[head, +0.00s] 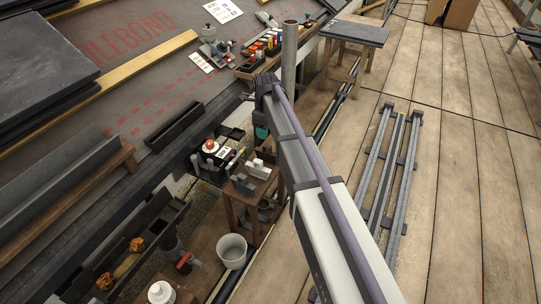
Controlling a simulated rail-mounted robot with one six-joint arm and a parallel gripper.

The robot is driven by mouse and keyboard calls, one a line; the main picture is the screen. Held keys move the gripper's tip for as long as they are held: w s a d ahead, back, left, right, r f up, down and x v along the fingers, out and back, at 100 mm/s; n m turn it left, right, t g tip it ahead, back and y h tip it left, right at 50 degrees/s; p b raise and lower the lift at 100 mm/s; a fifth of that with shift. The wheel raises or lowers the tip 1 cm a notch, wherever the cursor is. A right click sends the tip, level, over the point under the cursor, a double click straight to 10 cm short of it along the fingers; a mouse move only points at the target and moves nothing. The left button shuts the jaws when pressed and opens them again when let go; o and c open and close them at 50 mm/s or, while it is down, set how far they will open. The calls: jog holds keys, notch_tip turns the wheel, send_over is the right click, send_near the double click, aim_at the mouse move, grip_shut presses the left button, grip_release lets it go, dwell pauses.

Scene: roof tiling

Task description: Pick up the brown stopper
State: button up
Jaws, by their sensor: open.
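I cannot pick out a brown stopper with certainty. A small reddish-brown piece on a white round base (210,147) sits in a dark tray left of my arm, too small to identify. A wooden stand (240,205) beside it holds several small grey and white pieces on its top, some too small to name. My arm reaches up through the middle of the view, and its far end turns down out of sight. My gripper is not visible; the arm seems to hide it.
A white bucket (232,251) stands below the stand. A gutter with orange-brown clumps (136,245) lies at lower left. A rack of colourful bottles (262,50) stands near an upright grey pipe (290,50). Metal rails (392,165) lie on the open plank floor at right.

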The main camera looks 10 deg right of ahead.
aim_at(267, 146)
notch_tip(267, 146, down, 6)
jog(key=b, duration=0.5)
jog(key=shift+r, duration=0.2)
jog(key=f+b, duration=0.5)
jog(key=shift+w+d+f, duration=0.15)
jog(key=shift+w+f, duration=0.05)
jog(key=shift+w, duration=0.05)
jog(key=shift+r, duration=0.2)
grip_shut()
notch_tip(267, 146, up, 11)
jog(key=p, duration=1)
jog(key=shift+f, duration=0.2)
